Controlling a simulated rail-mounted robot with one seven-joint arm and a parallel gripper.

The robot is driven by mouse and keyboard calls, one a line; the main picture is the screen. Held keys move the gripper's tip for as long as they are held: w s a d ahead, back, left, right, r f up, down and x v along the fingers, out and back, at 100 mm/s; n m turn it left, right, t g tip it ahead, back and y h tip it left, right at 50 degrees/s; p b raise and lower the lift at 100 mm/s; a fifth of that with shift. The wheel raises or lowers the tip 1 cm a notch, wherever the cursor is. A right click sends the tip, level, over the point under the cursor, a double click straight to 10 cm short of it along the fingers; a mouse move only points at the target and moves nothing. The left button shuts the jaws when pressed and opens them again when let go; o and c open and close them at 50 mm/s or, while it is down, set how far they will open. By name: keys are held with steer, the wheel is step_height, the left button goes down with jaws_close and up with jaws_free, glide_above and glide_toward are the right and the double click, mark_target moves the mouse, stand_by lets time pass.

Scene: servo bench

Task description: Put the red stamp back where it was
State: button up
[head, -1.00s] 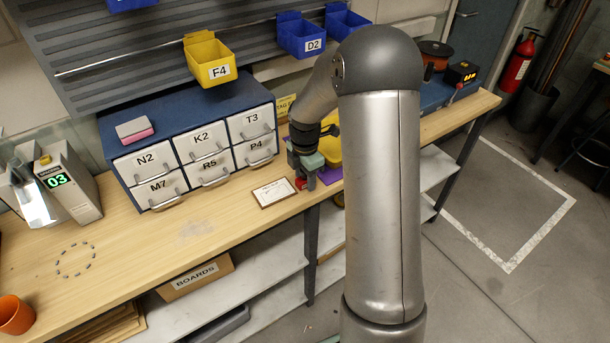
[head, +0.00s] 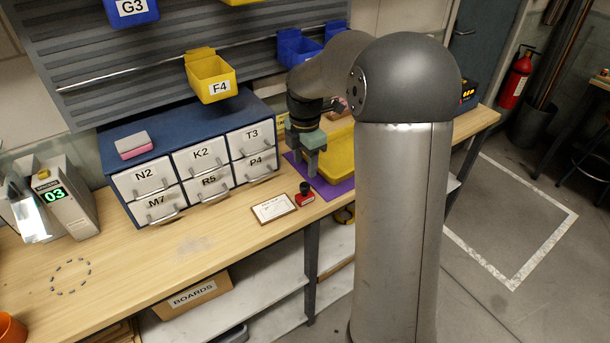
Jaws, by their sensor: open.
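The red stamp (head: 305,195) with a dark knob stands upright on the wooden bench near its front edge, just right of the framed card (head: 273,208). My gripper (head: 314,170) is open and empty, raised above the bench and slightly behind the stamp, apart from it. Its fingers point down. The purple mat (head: 334,189) lies behind and to the right of the stamp, partly hidden by my gripper and arm.
A drawer cabinet (head: 198,146) stands behind, with a pink and white eraser (head: 134,146) on top. A yellow bin (head: 340,157) sits on the mat, partly behind my arm. A dashed ring (head: 70,276) marks the left bench. The bench's left-middle is clear.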

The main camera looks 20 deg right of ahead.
steer(key=shift+r, duration=0.4)
steer(key=s+a+m, duration=0.4)
steer(key=s+m, duration=0.6)
steer(key=s, duration=0.3)
steer(key=s+a+m, duration=0.5)
steer(key=s+m, duration=0.5)
steer(key=s, duration=0.4)
steer(key=shift+s+t, duration=0.25)
steer(key=shift+t, duration=0.15)
step_height(320, 180, down, 26)
steer(key=g+b, duration=0.1)
steer(key=b, duration=2.2)
steer(key=shift+a+b, duration=0.25)
steer(key=shift+b, duration=0.15)
steer(key=shift+r, duration=0.1)
